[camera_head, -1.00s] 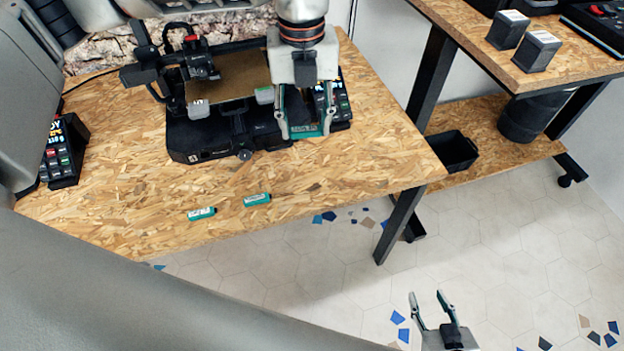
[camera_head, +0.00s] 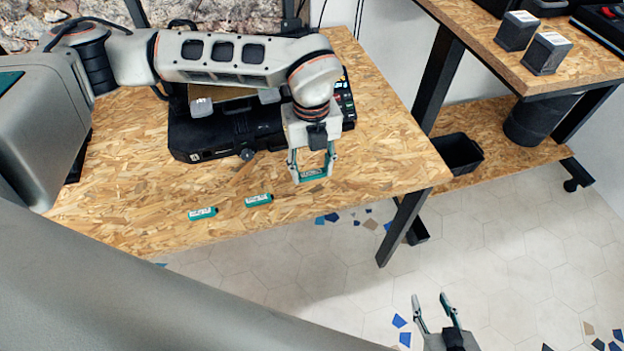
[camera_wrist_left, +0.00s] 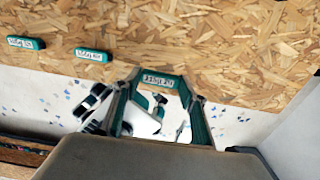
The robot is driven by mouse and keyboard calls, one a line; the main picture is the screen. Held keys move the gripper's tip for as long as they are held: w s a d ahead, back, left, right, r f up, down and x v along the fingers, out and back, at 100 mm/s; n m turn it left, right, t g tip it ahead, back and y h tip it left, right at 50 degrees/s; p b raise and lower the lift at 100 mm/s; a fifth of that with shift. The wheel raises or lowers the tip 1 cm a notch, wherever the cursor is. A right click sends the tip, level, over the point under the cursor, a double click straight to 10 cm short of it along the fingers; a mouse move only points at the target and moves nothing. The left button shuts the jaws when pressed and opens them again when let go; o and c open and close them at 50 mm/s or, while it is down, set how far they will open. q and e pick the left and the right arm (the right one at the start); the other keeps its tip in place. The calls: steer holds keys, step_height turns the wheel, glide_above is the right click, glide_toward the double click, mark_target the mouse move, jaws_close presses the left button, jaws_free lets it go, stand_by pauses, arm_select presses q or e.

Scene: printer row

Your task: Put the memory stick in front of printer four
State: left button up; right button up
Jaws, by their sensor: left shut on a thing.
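My left gripper (camera_head: 312,168) is shut on a teal memory stick (camera_head: 314,176) with a white label. It holds the stick crosswise between its fingertips, over the table in front of the printer's right end. The held stick (camera_wrist_left: 159,80) also shows in the left wrist view, its label too small to read surely. Two similar teal sticks lie on the table to the left, the left stick (camera_head: 202,213) and the right stick (camera_head: 258,200). The black printer (camera_head: 215,138) stands behind, partly hidden by my left arm; its number is not legible. My right gripper (camera_head: 436,312) is open and empty above the floor.
A second table (camera_head: 590,60) at the right bears dark boxes (camera_head: 546,53). A black bin (camera_head: 458,153) sits on its lower shelf.

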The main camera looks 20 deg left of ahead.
mark_target(312, 173)
arm_select(q)
step_height(312, 173, down, 4)
steer(key=shift+s+f, duration=0.1)
steer(key=shift+f, duration=0.25)
steer(key=shift+f, duration=0.2)
steer(key=o, duration=0.8)
